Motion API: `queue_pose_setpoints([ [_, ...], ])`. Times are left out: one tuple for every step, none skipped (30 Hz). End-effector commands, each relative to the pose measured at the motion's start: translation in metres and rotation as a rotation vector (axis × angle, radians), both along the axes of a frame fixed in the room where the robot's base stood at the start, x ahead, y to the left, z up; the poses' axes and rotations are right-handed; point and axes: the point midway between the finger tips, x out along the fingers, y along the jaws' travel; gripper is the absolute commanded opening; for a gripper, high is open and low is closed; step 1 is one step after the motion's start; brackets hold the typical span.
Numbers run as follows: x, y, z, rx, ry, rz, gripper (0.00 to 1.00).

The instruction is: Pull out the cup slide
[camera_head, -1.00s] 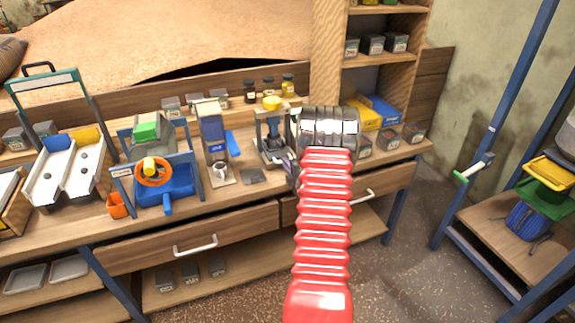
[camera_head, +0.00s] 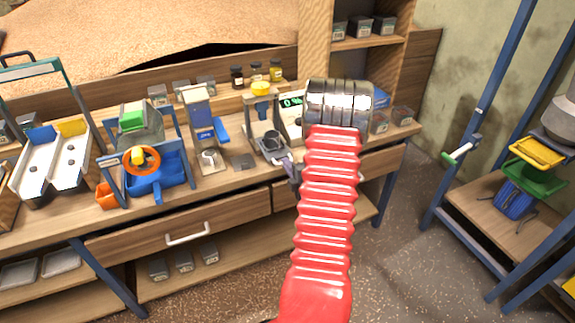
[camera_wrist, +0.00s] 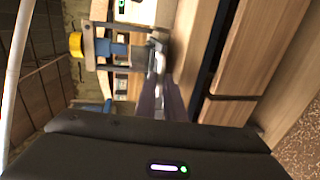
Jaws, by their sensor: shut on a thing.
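The device with the yellow knob (camera_head: 261,88) stands on the workbench, a small grey upright frame. Its cup slide (camera_head: 272,143) carries a dark round cup and sticks out at the front towards the bench edge. My gripper (camera_head: 289,166) is at the slide's front end, partly hidden by my red arm sleeve, and is shut on it. In the wrist view the yellow knob (camera_wrist: 76,44) and frame lie sideways, and my gripper fingers (camera_wrist: 163,92) meet the blurred grey slide end (camera_wrist: 157,58). The exact grip contact is too blurred to make out.
A blue-and-grey stand (camera_head: 206,130) is close left of the device, and a scale with a green display (camera_head: 291,101) is close right. Drawer fronts with white handles (camera_head: 188,234) lie below the bench edge. The floor in front is clear.

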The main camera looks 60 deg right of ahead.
Motion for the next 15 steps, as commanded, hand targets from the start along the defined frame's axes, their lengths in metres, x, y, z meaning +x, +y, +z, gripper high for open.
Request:
queue_pose_setpoints([
  [-0.0013, 0.0013, -0.0047, 0.009, 0.008, -0.002, 0.00],
  [-0.0012, 0.0013, -0.0048, 0.009, 0.008, -0.002, 0.11],
  [-0.0012, 0.0012, -0.0046, 0.009, 0.008, -0.002, 0.14],
  [-0.0010, 0.0012, -0.0044, 0.008, 0.007, -0.001, 0.16],
  [-0.0010, 0.0011, -0.0041, 0.007, 0.006, -0.001, 0.18],
  [-0.0007, 0.0010, -0.0036, 0.007, 0.005, -0.001, 0.21],
  [-0.0007, 0.0009, -0.0034, 0.007, 0.005, -0.001, 0.23],
  [-0.0006, 0.0008, -0.0031, 0.006, 0.005, -0.001, 0.25],
  [-0.0004, 0.0007, -0.0027, 0.005, 0.004, 0.000, 0.28],
  [-0.0004, 0.0006, -0.0025, 0.005, 0.004, 0.000, 0.28],
  [-0.0003, 0.0005, -0.0023, 0.004, 0.003, 0.000, 0.28],
  [-0.0003, 0.0005, -0.0021, 0.004, 0.003, 0.000, 0.28],
  [-0.0002, 0.0003, -0.0020, 0.004, 0.003, 0.000, 0.28],
  [-0.0002, 0.0003, -0.0018, 0.004, 0.002, 0.000, 0.28],
  [-0.0001, 0.0003, -0.0017, 0.003, 0.003, 0.000, 0.28],
])
